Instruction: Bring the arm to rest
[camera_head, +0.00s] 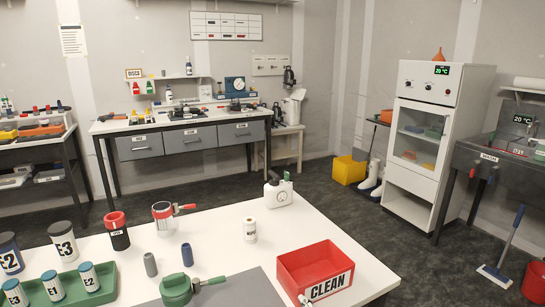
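Neither of my grippers nor my arms can be made out in the head view. A white table (330,232) stands in front of me. A red bin (312,268) labelled CLEAN sits at its right front, and its inside looks empty. A small pale thing at the bottom edge by the bin is cut off, and I cannot tell what it is.
A green tray (100,297) holds several labelled vials at the left front. Taller cylinders E2 (9,252) and E3 (63,241) stand behind it. A green lidded pot (177,289), a red-topped jar (117,231) and a white jug (278,192) stand on the table.

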